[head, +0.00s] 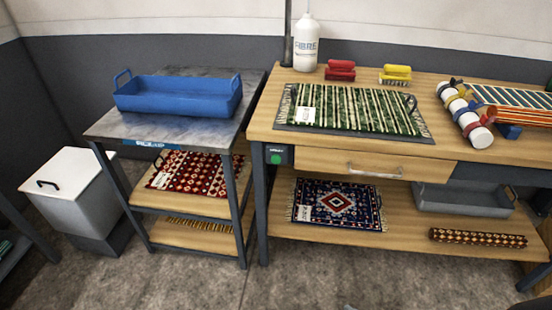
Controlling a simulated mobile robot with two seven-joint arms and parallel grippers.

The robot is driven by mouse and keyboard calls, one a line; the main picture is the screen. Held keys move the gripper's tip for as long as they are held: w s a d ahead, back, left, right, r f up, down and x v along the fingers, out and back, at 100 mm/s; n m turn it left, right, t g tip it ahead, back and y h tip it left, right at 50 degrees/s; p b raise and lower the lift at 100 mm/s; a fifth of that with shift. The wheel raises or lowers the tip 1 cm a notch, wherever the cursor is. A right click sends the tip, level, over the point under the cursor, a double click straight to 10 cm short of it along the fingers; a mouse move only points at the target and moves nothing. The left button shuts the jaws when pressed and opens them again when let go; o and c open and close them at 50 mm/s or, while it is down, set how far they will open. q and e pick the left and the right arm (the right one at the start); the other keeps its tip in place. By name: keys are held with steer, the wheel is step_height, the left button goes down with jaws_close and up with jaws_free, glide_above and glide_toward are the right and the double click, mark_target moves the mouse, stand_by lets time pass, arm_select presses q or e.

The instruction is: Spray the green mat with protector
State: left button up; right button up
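The green mat (360,108), with dark green and cream stripes, lies flat on a thin dark tray (320,131) on the wooden workbench (262,112). A white tag (305,114) lies on its left end. A white bottle (306,48) with a nozzle top stands upright at the back left of the bench; its label reads "FIBRE", and any further text is too small to read. Neither of my grippers can be made out in the head view.
Behind the mat are a red brush (340,70) and a yellow brush (396,74). A blue tub (178,98) stands on the left table. A white bin (75,185) stands left. The front floor is clear.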

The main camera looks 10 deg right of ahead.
stand_by(0.3)
jaws_close()
stand_by(1.6)
